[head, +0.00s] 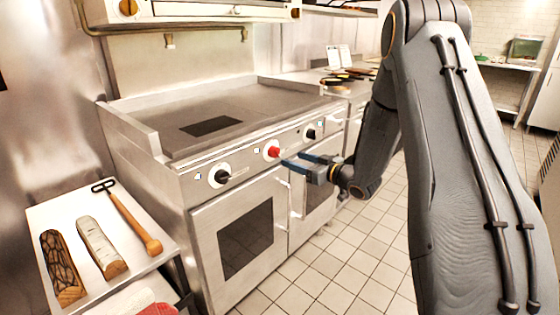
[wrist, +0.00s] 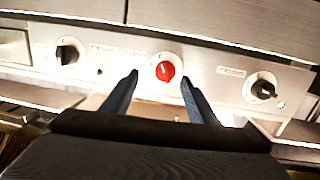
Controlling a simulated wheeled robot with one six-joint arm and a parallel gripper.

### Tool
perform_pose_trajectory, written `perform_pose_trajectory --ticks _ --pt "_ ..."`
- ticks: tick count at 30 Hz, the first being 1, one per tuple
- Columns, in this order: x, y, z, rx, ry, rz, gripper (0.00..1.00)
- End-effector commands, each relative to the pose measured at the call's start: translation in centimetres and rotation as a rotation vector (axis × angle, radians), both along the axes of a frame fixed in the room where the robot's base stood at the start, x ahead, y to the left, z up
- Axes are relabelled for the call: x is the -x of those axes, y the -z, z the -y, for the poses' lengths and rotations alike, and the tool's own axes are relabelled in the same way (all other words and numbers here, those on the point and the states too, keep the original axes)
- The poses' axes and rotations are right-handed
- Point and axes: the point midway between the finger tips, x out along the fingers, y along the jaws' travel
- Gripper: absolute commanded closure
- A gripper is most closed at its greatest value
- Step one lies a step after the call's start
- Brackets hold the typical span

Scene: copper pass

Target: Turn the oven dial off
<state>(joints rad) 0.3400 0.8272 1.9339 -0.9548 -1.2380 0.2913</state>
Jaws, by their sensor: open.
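The stove front carries three dials in a row. The middle one is a red dial (head: 271,152) on a white round plate, and it also shows in the wrist view (wrist: 165,71) with a light pointer mark near its top. A black dial (head: 221,176) is on its left and another black dial (head: 310,133) on its right. My gripper (head: 294,160) is in front of the panel by the red dial. In the wrist view its two blue fingers (wrist: 160,82) are apart, one on each side of the red dial, with nothing held. Contact with the dial cannot be told.
Oven doors with handles (head: 290,198) are below the panel. A flat griddle top (head: 215,120) is above. A side cart (head: 85,200) at the left holds two wooden blocks and a wooden-handled tool. Tiled floor (head: 335,265) is clear in front.

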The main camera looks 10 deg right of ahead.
Motion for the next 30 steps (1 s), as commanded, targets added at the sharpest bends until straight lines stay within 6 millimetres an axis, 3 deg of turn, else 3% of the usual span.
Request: perform_pose_trajectory --ticks 8,21,30 --pt "-0.1 0.3 -0.6 -0.072 -0.083 0.075 0.46" --pt "-5.0 0.3 -4.2 -0.071 -0.083 0.074 0.46" --pt "-5.9 0.3 -4.8 -0.071 -0.080 0.073 0.46"
